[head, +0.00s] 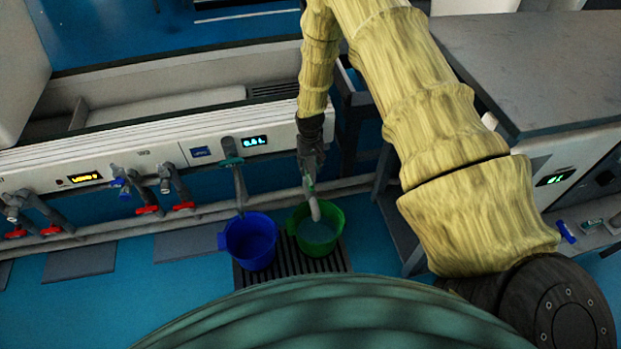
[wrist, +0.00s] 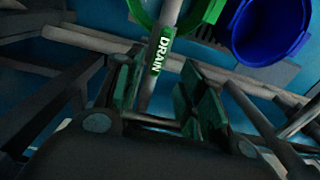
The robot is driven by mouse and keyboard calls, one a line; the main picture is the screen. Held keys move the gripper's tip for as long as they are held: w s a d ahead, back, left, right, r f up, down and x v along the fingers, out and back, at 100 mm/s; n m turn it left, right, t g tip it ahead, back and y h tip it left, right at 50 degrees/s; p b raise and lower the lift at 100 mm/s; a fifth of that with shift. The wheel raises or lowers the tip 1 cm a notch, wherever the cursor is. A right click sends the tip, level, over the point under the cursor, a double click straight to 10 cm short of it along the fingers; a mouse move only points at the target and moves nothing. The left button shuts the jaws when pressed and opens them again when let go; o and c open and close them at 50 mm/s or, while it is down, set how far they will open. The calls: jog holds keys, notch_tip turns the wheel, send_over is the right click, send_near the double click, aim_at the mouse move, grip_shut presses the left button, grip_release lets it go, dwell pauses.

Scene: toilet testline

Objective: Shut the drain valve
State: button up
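The drain pipe carries a green label reading DRAIN (wrist: 162,56) in the wrist view. Its curved spout (head: 315,211) hangs over a green bucket (head: 336,226) in the head view. My gripper (wrist: 160,92) is open, with its green-padded fingers apart on either side of the pipe below the label in the picture. I cannot tell whether either finger touches it. In the head view my gripper (head: 311,165) is just above the spout, in front of the white panel. It hides the valve body, and I cannot make out the handle's position.
A blue bucket (head: 251,243) stands left of the green one, on a dark grate (head: 293,263). Several red-handled valves (head: 147,210) and a horizontal pipe line the panel's base to the left. A grey-topped cabinet (head: 540,75) stands right.

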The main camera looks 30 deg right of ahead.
aim_at(310, 180)
jog(key=shift+f+b, duration=0.35)
jog(key=shift+f, duration=3.65)
jog(key=shift+d, duration=0.1)
grip_shut()
